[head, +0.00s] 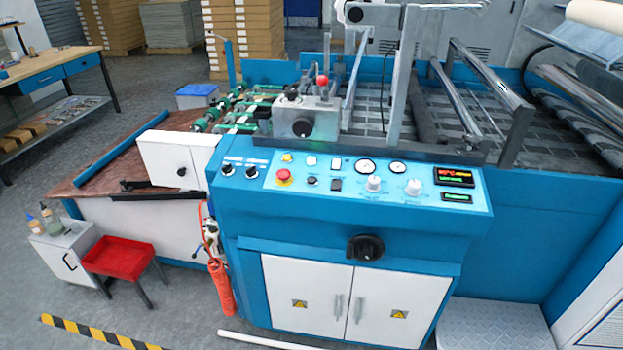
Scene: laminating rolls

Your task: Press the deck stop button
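A red mushroom-shaped button (283,175) on a yellow base sits at the left of the light-blue control panel (330,200) on the machine's front. It looks like a stop button, but its label is too small to read. A second red round knob (322,80) stands above the grey metal block (305,120) behind the panel. I cannot tell from the lettering which one is the deck stop. Neither of my grippers is in view, and nothing covers the panel.
The panel also holds dials (364,167), white knobs (374,183) and a lit display (454,176). Below are white cabinet doors (345,300) and a black rotary handle (365,248).

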